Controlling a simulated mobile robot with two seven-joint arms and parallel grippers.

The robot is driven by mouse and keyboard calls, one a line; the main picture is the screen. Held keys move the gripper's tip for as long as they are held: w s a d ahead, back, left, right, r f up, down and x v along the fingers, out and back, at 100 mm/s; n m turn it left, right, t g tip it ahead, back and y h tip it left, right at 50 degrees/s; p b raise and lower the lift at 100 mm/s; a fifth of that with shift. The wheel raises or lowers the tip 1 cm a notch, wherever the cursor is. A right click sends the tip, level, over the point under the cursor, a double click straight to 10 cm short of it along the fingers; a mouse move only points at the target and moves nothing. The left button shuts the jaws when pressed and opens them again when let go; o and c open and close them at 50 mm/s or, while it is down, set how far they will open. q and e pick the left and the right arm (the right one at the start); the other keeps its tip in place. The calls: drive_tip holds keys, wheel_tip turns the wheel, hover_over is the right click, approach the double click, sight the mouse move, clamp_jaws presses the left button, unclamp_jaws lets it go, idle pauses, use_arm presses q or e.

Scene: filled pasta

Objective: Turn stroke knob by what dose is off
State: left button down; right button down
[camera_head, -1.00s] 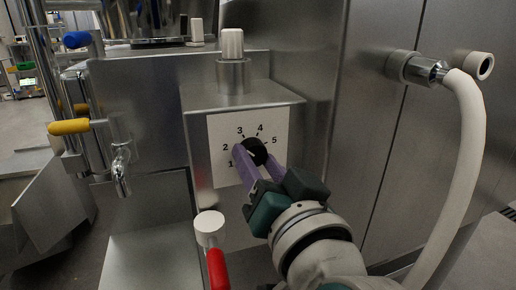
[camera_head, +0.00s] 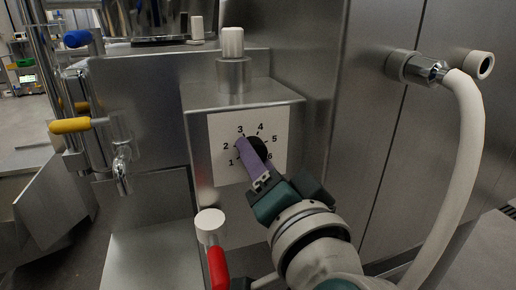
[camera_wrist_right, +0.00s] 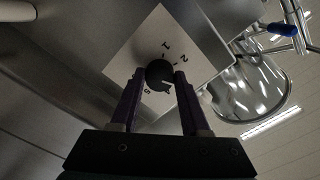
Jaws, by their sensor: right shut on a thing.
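The black round stroke knob (camera_head: 258,148) sits in the middle of a white dial plate (camera_head: 228,172) on a steel box. In the head view the numerals 1 to 5 show around it, and a 6 is partly covered. My right gripper (camera_head: 253,150) reaches in from the lower right with its purple fingers at the knob; the near finger covers part of it. In the right wrist view the knob (camera_wrist_right: 158,74) lies between the two fingertips, and my right gripper (camera_wrist_right: 157,80) is shut on it. A small pale mark shows on the knob, but its exact reading is unclear. My left gripper is out of view.
A white-capped post (camera_head: 232,75) stands on the box above the dial. A red handle (camera_head: 218,268) with a white cap is below left. A yellow-handled tap (camera_head: 70,126) is at left. A thick white hose (camera_head: 465,170) hangs at right.

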drive_tip(key=shift+c, duration=1.9)
unclamp_jaws()
drive_tip(key=p+v, duration=0.2)
drive_tip(key=v, duration=0.8)
drive_tip(key=shift+r, duration=0.15)
